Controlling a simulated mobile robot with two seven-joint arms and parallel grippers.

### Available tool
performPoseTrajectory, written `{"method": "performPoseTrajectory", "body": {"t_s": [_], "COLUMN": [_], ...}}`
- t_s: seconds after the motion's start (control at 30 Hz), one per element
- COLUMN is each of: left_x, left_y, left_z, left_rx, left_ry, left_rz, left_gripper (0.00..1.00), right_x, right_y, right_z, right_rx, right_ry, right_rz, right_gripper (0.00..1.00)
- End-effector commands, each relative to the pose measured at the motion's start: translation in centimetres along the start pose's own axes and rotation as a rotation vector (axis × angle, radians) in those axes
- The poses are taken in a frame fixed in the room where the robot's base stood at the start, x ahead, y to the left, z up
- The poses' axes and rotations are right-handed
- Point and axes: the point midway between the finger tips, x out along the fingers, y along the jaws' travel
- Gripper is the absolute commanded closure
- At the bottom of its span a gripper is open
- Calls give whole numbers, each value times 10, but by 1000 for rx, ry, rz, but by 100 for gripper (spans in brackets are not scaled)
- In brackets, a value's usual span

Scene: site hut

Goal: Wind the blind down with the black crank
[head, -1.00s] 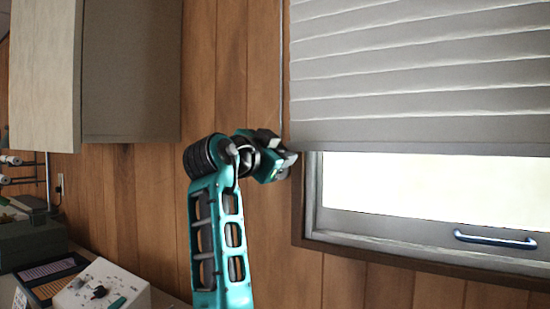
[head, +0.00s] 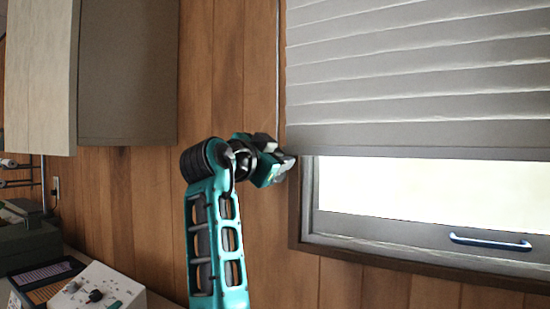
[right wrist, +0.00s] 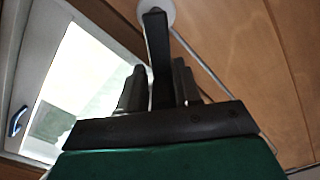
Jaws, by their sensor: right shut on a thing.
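The grey pleated blind (head: 420,90) covers the upper part of the window in the head view. Its bottom edge hangs level, with bright glass showing below. My right gripper (head: 287,160) is at the blind's lower left corner, by the window frame. In the right wrist view my right gripper (right wrist: 157,90) is shut on the black crank (right wrist: 155,40). The crank's arm runs up between the fingers to a round white mount (right wrist: 158,10). In the head view the crank is hidden by the gripper. My left gripper is not in view.
The window frame (head: 309,200) has a blue handle (head: 490,241) on its lower rail. A wall cabinet (head: 125,75) hangs at the left. A white control box (head: 100,290) stands at the lower left. The wood wall below the window is clear.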

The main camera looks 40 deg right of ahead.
Motion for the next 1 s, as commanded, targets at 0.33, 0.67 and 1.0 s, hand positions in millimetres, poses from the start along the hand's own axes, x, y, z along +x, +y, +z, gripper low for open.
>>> {"method": "performPoseTrajectory", "body": {"t_s": [0.33, 0.67, 1.0], "left_x": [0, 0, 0], "left_y": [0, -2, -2], "left_z": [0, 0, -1], "left_rx": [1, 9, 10], "left_ry": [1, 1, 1], "left_rz": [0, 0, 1], "left_gripper": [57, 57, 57], "right_x": [4, 3, 2], "right_y": [9, 5, 3], "right_z": [1, 0, 0], "right_rx": [-6, -3, -2], "right_ry": [3, 1, 1], "right_rz": [28, 18, 12], "right_gripper": [64, 49, 49]}}
